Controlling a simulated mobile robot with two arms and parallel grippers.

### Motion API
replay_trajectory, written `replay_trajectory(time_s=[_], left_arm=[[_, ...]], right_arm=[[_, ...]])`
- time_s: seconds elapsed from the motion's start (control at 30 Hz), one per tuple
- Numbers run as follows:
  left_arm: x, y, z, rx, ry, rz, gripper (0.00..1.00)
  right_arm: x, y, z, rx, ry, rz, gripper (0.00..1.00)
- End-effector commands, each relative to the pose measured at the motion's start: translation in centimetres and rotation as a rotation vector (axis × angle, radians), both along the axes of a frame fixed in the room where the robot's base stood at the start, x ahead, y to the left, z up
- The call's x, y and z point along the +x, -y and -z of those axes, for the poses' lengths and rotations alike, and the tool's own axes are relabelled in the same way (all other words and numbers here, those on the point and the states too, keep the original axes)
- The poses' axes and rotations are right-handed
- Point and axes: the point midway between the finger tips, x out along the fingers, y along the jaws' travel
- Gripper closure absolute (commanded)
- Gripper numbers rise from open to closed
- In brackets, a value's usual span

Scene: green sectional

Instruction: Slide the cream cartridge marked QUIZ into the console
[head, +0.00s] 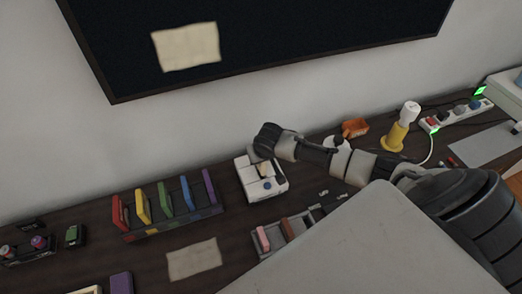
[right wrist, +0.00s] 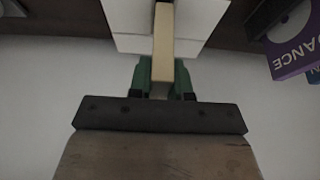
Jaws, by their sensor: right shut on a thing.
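The white console (head: 247,184) stands on the dark shelf below the wall screen, with a blue round button on its front. My right gripper (head: 264,154) is over it, shut on the cream cartridge (head: 265,168). In the right wrist view the green fingers of my right gripper (right wrist: 161,88) hold the cartridge (right wrist: 163,38), seen edge-on, which runs up to the white console (right wrist: 130,16). I cannot tell how deep it sits in the slot. The QUIZ label does not show. My left gripper is not in view.
A rack (head: 178,225) of several coloured cartridges stands left of the console. A grey tray (head: 286,250) with pink and brown cartridges is in front.

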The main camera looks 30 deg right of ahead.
Motion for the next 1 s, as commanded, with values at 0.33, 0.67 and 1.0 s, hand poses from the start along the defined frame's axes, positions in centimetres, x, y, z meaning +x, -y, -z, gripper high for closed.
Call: replay_trajectory(time_s=[0.33,0.67,1.0], left_arm=[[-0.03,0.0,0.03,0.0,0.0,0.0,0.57],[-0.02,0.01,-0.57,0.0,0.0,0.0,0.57],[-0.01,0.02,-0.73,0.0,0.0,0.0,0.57]], right_arm=[[0.0,-0.02,0.04,0.0,0.0,0.0,1.0],[-0.04,-0.07,-0.1,0.001,-0.001,0.0,1.0],[-0.04,-0.06,0.05,0.001,-0.001,0.0,1.0]])
